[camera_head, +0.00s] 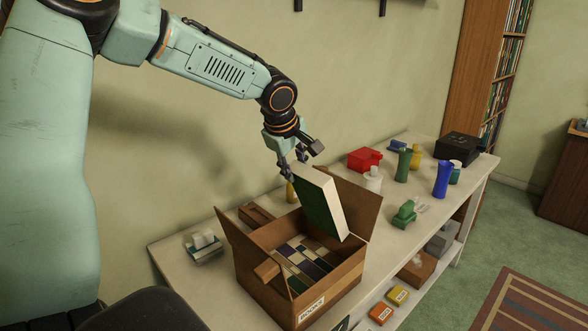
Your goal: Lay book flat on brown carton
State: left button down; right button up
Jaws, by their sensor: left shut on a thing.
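The book (320,201) has a dark green cover and pale page edges. My left gripper (294,166) is shut on its upper left corner and holds it tilted, above the open carton. The brown carton (320,297) stands on the white table with its flaps spread and a "BOOKS" label on its front. Several books lie inside it, spines up. The held book's lower end is close to the carton's back right flap; I cannot tell whether they touch. My right gripper is not in view.
On the white table (190,279) are a small brown tray (257,214), a red box (365,159), a green vise-like thing (404,213), a blue bottle (442,179) and a black case (459,147). A lower shelf holds small boxes. The wall is close behind.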

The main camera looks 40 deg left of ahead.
aim_at(297, 188)
pick_arm(q)
notch_tip(297, 188, down, 4)
jog(key=b, duration=0.2)
jog(key=shift+a+f+b, duration=0.15)
jog(key=shift+f+b, duration=0.05)
jog(key=shift+b, duration=0.15)
jog(key=f+b, duration=0.3)
jog(key=shift+w+f, duration=0.1)
jog(key=shift+w, duration=0.1)
jog(key=c, duration=1.2)
grip_release()
jog(key=shift+w, duration=0.35)
jog(key=o, duration=0.4)
jog(key=shift+s+r, duration=0.35)
jog(key=shift+s, duration=0.15)
jog(key=shift+c, duration=0.2)
jog(key=shift+w+f, duration=0.1)
jog(key=shift+w, duration=0.05)
